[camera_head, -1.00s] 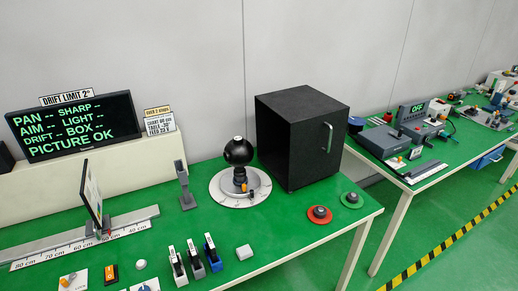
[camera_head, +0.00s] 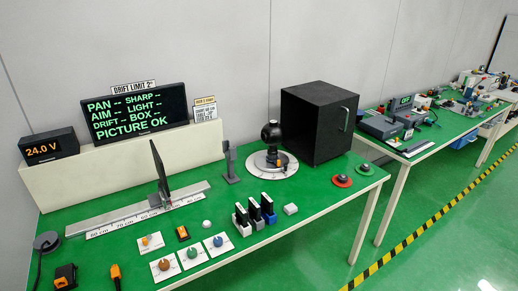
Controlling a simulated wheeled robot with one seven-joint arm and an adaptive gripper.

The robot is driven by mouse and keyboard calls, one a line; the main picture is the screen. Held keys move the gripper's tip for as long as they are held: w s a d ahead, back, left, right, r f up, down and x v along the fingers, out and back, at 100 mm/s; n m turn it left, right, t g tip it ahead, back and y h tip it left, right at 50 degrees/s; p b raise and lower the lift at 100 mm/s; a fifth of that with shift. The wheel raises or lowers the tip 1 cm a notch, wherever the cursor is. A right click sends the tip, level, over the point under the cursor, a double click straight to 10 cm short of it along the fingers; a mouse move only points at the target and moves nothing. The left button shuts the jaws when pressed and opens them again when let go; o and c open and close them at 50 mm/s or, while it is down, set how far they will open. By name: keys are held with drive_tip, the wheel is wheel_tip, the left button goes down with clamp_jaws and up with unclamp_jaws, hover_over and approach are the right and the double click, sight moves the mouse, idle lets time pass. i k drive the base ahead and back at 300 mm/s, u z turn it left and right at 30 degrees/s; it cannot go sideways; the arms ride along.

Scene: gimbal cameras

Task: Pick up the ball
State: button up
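A small white rounded thing (camera_head: 206,224) lies on the green bench top near its front middle; it looks like a ball or dome, too small to tell which. A black sphere-shaped head (camera_head: 271,132) stands on a post above a round white dial plate (camera_head: 257,165), beside the black box. My gripper is not in view.
The green bench (camera_head: 325,205) also holds a black box (camera_head: 318,122), a ruled rail (camera_head: 110,226) with an upright dark panel (camera_head: 159,168), several knob cards (camera_head: 191,252) and coloured blocks (camera_head: 267,206). A second bench (camera_head: 425,148) stands right. Striped floor tape (camera_head: 420,230) runs beside the benches.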

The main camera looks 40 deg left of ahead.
sight(273, 134)
drive_tip(key=u, duration=1.95)
drive_tip(key=i, duration=0.35)
drive_tip(key=z, duration=0.25)
